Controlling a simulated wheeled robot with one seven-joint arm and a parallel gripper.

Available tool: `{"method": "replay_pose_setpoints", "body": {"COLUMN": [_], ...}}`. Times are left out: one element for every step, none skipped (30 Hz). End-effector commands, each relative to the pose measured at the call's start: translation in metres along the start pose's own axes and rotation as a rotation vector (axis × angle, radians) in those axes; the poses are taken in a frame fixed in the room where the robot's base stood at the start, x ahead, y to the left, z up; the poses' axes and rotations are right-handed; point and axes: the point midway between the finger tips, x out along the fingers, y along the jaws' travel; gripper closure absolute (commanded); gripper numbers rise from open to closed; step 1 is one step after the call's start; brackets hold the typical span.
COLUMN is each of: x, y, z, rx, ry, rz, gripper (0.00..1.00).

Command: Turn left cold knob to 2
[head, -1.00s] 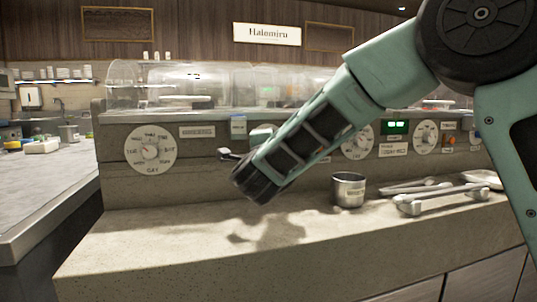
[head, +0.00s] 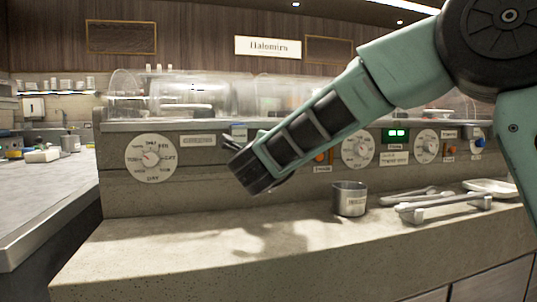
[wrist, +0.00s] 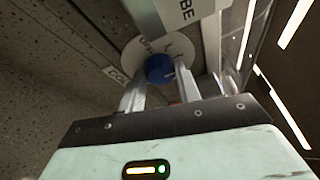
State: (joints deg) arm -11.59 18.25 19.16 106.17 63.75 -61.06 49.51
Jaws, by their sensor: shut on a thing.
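The blue knob (wrist: 158,66) sits on a round white dial plate (wrist: 136,48) in the wrist view. A partly covered label (wrist: 117,74) beside the dial appears to start with "CO". My gripper (wrist: 160,80) has one finger on each side of the knob and is shut on it. A pale pointer line shows on the knob, but the number it points at is too small to read. In the head view my gripper (head: 250,175) is at the panel, left of centre, and its wrist hides this knob and its dial.
A large white dial (head: 150,158) is at the panel's left. More dials (head: 358,151), a green display (head: 395,136) and another blue knob (head: 479,143) are to the right. A metal cup (head: 349,199) and a utensil rest (head: 440,207) stand on the counter (head: 200,250).

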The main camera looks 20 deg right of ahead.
Motion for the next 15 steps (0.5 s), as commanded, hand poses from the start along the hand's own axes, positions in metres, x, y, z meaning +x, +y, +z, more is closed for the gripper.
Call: {"method": "replay_pose_setpoints", "body": {"x": [0.0002, 0.0001, 0.0002, 0.0002, 0.0002, 0.0002, 0.0002, 0.0002, 0.0002, 0.0002, 0.0002, 0.0002, 0.0002, 0.0001, -0.0005], "y": [0.0008, 0.0008, 0.0008, 0.0008, 0.0007, 0.0007, 0.0006, 0.0006, 0.0005, 0.0005, 0.0004, 0.0003, 0.0003, 0.0002, 0.0001], "z": [-0.0004, -0.0004, -0.0004, -0.0005, -0.0005, -0.0005, -0.0005, -0.0005, -0.0005, -0.0004, -0.0004, -0.0004, -0.0004, -0.0003, -0.0002], "rx": [-0.001, -0.001, -0.001, -0.001, -0.001, -0.002, -0.002, -0.002, -0.002, -0.002, -0.002, -0.002, -0.002, -0.002, -0.002], "ry": [0.001, 0.001, 0.001, 0.001, 0.001, 0.001, 0.001, 0.001, 0.001, 0.001, 0.001, 0.001, 0.001, 0.001, 0.0], "rz": [0.001, 0.001, 0.001, 0.001, 0.001, 0.001, 0.001, 0.001, 0.0, 0.0, 0.0, 0.0, 0.0, 0.0, 0.0], "gripper": [0.9, 0.9, 0.9, 0.9, 0.59, 0.47, 0.45, 0.45, 0.45, 0.45, 0.45, 0.45, 0.45, 0.45, 0.45]}}
